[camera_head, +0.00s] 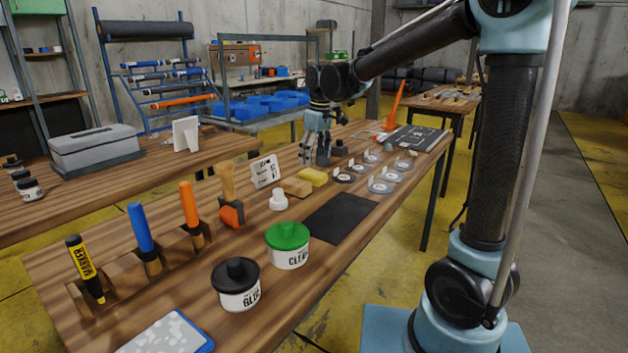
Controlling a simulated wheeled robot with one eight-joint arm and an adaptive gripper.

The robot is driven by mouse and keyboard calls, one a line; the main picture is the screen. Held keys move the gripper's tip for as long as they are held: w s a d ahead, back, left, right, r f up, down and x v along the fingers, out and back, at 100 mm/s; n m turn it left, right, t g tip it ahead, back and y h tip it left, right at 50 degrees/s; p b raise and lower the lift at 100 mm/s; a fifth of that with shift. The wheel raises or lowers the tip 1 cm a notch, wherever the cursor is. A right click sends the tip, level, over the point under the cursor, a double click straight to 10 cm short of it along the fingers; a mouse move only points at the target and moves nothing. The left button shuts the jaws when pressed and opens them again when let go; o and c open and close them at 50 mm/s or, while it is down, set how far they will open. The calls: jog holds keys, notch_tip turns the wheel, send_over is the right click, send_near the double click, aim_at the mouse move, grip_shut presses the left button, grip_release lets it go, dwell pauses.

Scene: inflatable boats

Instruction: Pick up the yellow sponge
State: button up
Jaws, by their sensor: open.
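The yellow sponge (312,177) lies on the wooden table (190,279), about the middle of its length. It lies beside a tan block (296,187). My gripper (315,155) is open and points down over the table, just behind the sponge in the picture. It looks empty. I cannot tell from this view whether its fingers touch anything.
Clear discs (383,186) and a black mat (341,217) lie right of the sponge. A white sign (266,171) and a small white bottle (279,201) stand to its left. Nearer are a green-lidded can (288,246), a black-lidded glue can (236,284) and a marker rack (165,267).

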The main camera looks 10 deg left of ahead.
aim_at(313, 172)
jog(key=shift+w+a+f, duration=0.15)
jog(key=shift+a+f, duration=0.05)
jog(key=shift+f, duration=1.6)
jog(key=shift+w+a+f, duration=0.1)
jog(key=shift+a+f, duration=0.05)
jog(key=shift+f, duration=1.6)
jog(key=c, duration=1)
jog(key=shift+c, duration=0.2)
jog(key=shift+r, duration=0.1)
notch_tip(313, 172, up, 10)
jog(key=shift+f, duration=0.1)
